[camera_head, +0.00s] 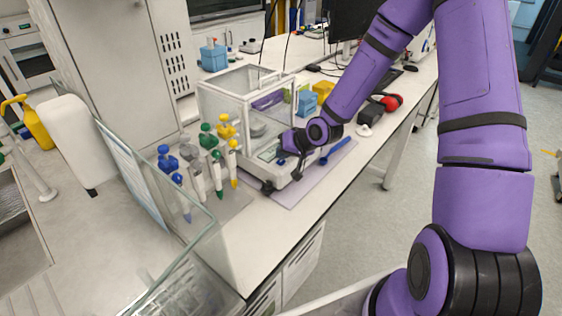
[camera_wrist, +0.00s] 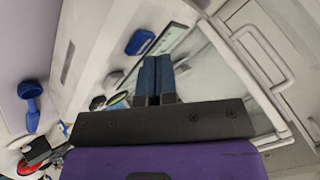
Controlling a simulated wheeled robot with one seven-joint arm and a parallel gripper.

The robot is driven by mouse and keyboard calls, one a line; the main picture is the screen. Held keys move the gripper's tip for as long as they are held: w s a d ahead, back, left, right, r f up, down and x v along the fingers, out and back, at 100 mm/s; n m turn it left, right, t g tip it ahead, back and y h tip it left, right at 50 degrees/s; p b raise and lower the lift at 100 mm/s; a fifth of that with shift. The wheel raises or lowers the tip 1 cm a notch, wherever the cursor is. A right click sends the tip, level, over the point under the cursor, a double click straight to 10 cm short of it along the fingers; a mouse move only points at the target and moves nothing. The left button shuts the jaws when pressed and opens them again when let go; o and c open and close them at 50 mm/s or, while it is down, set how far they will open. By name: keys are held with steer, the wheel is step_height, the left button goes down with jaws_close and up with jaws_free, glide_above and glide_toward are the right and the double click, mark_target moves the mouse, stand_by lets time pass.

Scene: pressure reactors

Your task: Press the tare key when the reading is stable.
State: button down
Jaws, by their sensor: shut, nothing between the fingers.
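The balance (camera_head: 225,112), a white unit with a clear glass draft shield, stands on the bench. In the wrist view its front panel carries a blue oblong key (camera_wrist: 140,42) and a long display strip (camera_wrist: 178,40); I cannot read the display. Smaller dark and grey keys (camera_wrist: 114,79) lie along the same panel. Key labels are not legible, so I cannot tell which is tare. My gripper (camera_head: 281,152) is at the balance's front panel. In the wrist view its dark blue fingers (camera_wrist: 157,60) are shut and empty, just beside the blue key; contact cannot be told.
Pipettes on a stand (camera_head: 200,170) are left of the balance. A blue scoop (camera_head: 335,151) lies to the right, also visible in the wrist view (camera_wrist: 30,95). A red and black object (camera_head: 390,103) sits farther back. A glass panel (camera_head: 130,175) stands at left.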

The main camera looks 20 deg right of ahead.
mark_target(283, 161)
steer(key=shift+f, duration=0.4)
stand_by(0.6)
steer(key=shift+r, duration=0.85)
steer(key=shift+r, duration=2.5)
